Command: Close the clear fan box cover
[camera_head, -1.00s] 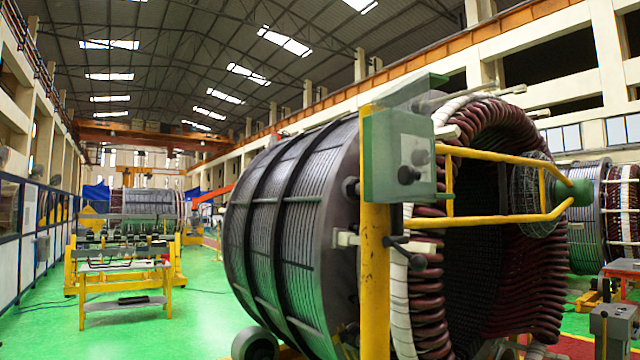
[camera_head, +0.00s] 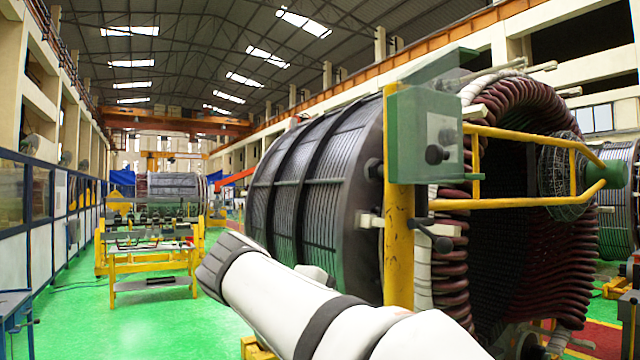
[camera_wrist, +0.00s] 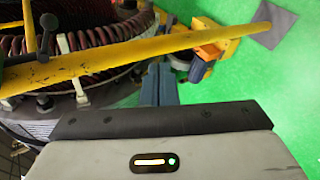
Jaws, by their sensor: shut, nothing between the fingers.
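The green fan box (camera_head: 425,135) is fixed to the upper part of a yellow post (camera_head: 398,240) in the head view. A thin greenish panel (camera_head: 437,66), which looks like its cover, slants up from the top of the box, so the cover looks open. My gripper shows in the wrist view with its narrow blue-grey fingers (camera_wrist: 158,84) together and empty. The fingers point toward the post, which also crosses the wrist view (camera_wrist: 120,58). My gripper is outside the head view. The box and cover are not clearly seen in the wrist view.
A large stator (camera_head: 310,185) with dark red coils stands behind the post. Yellow bars (camera_head: 520,204) reach right to a round wire fan guard (camera_head: 567,165). A black-knobbed lever (camera_wrist: 46,35) shows in the wrist view. Green floor (camera_head: 150,325) is open at left.

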